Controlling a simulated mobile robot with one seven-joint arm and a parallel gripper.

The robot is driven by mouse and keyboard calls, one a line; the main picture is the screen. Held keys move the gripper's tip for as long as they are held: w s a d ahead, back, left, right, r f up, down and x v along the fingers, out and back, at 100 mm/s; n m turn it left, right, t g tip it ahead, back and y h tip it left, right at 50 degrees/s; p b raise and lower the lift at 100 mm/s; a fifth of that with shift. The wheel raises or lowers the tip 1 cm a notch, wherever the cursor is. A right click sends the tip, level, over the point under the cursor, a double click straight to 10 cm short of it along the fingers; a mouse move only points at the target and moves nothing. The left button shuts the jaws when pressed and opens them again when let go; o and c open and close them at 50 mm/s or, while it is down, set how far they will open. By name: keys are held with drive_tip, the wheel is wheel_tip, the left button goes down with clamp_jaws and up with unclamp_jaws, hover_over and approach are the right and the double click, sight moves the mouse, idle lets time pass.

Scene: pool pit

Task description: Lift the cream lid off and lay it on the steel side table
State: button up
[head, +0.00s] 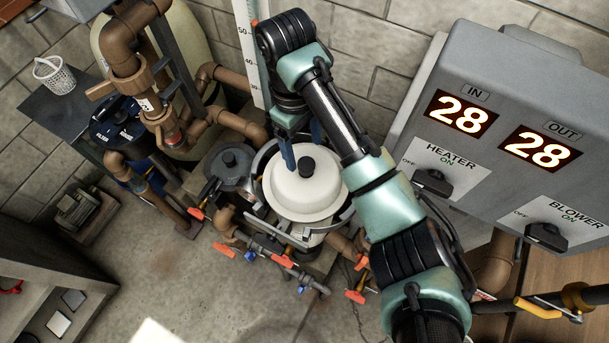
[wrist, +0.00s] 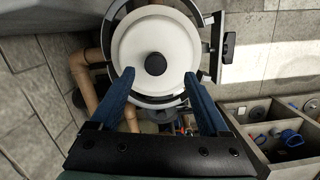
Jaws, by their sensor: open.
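The cream lid (head: 300,194) is round with a black knob (head: 306,167) and sits flat on a round housing with a metal ring and clamps. My gripper (head: 303,150) is above the lid's far part, open and empty, its blue fingers apart. In the wrist view the lid (wrist: 178,47) shows with its knob (wrist: 155,64) just beyond and between the fingertips of my gripper (wrist: 157,80). I cannot tell whether the fingers touch the lid. A dark grey table (head: 40,112) at upper left may be the steel side table.
A white basket (head: 54,75) stands on the dark table. A grey heater box (head: 490,110) rises at the right. Brown pipes (head: 240,125) and red-handled valves surround the housing. A grey shelf unit (head: 40,260) stands at lower left, with bare floor (head: 160,265) beside it.

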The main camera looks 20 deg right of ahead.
sight(306, 162)
drive_tip(key=f, duration=0.2)
drive_tip(key=shift+d+f+b, duration=0.2)
drive_tip(key=shift+f+b, duration=0.1)
drive_tip(key=shift+b, duration=0.1)
drive_tip(key=shift+d+f+b, duration=0.15)
drive_tip(key=shift+f+b, duration=0.35)
drive_tip(key=shift+f, duration=2)
clamp_jaws()
drive_tip(key=shift+w+r, duration=0.1)
